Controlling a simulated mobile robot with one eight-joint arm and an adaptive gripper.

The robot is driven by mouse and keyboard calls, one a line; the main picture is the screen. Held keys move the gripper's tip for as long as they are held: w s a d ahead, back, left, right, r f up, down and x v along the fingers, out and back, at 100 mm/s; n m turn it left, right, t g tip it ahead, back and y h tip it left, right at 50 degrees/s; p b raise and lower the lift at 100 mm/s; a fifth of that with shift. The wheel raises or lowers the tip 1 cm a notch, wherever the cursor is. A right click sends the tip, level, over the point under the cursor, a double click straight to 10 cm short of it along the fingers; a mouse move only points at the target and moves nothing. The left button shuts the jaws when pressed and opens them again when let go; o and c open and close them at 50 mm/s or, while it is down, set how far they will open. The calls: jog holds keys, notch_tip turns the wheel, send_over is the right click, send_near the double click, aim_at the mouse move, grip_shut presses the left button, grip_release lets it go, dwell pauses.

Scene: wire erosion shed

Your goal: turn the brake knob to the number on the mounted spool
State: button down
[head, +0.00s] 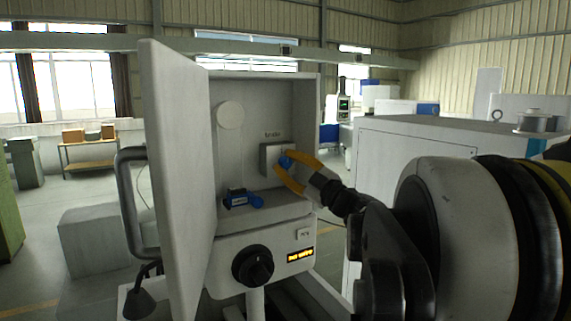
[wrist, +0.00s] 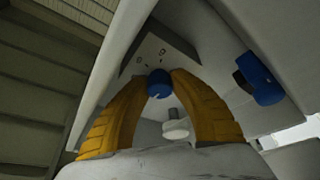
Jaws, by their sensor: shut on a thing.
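The blue brake knob (head: 286,161) sits on a small grey box (head: 270,158) on the back wall inside an open white cabinet, under a small dark label. My gripper (head: 283,163) has its yellow fingers shut on the knob. In the wrist view the knob (wrist: 158,84) lies between the fingertips, with small marks on the plate beyond it. The marks are too small to read surely. A pale round disc (head: 230,115) is on the cabinet's back wall to the left; I cannot tell whether it is the mounted spool, and no number shows on it.
The open cabinet door (head: 180,170) stands left of the gripper. A blue and black part (head: 242,198) is on the ledge below. A black dial (head: 253,265) and lit amber display (head: 300,254) are on the front. A metal spool-like thing (head: 537,122) stands on the right-hand machine.

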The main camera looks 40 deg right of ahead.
jog(key=c, duration=1.1)
grip_release()
jog(key=v, duration=1.2)
jog(key=shift+r, duration=0.1)
